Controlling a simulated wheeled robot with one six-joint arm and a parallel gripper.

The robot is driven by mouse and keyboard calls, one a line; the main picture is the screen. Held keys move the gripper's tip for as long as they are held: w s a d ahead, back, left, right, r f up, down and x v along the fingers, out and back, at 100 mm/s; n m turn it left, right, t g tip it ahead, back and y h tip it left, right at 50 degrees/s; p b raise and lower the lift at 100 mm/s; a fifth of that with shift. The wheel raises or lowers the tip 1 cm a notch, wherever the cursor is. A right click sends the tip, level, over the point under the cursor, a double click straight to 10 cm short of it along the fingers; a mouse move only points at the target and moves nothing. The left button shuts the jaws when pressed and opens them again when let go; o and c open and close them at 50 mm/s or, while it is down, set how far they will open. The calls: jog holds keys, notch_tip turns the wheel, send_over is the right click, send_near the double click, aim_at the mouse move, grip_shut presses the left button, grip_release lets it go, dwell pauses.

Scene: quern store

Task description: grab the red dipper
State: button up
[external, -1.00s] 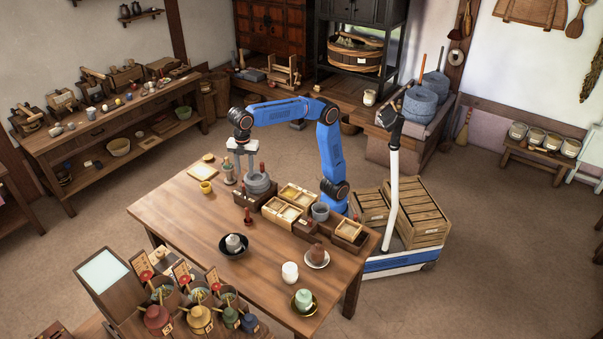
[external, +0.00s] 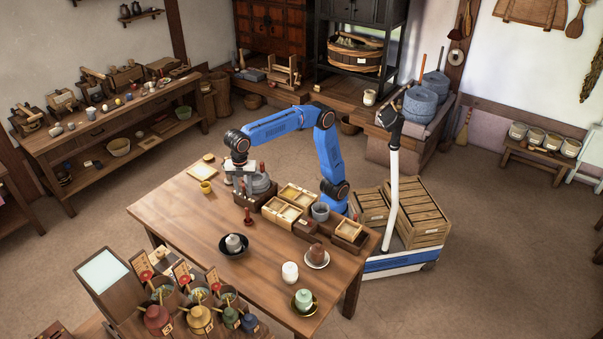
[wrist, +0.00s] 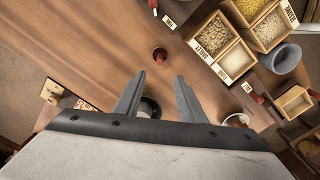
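A small red piece with a rounded top (external: 248,216) stands alone on the table, in front of the dark box under the grey quern; I take it as the red dipper, but its shape is too small to be sure. In the wrist view it (wrist: 160,55) stands beyond the fingertips, between their lines. My gripper (external: 238,184) is low over the table, left of the quern (external: 263,187), behind and apart from the red piece. In the wrist view its fingers (wrist: 162,78) are apart with nothing between them. My gripper partly hides a greenish piece behind it.
Grain boxes (external: 284,208) and a grey bowl (external: 320,212) stand right of the red piece. A black bowl (external: 233,252) with a grey cup is in front of it. A yellow cup (external: 206,188) stands to the left. The table's front left (external: 180,220) is clear.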

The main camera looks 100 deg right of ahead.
send_over(248, 223)
jog(key=f, duration=1.6)
jog(key=shift+s+d+f, duration=0.1)
jog(key=shift+d+f, duration=0.25)
jog(key=shift+f, duration=0.05)
jog(key=shift+c, duration=0.3)
grip_shut()
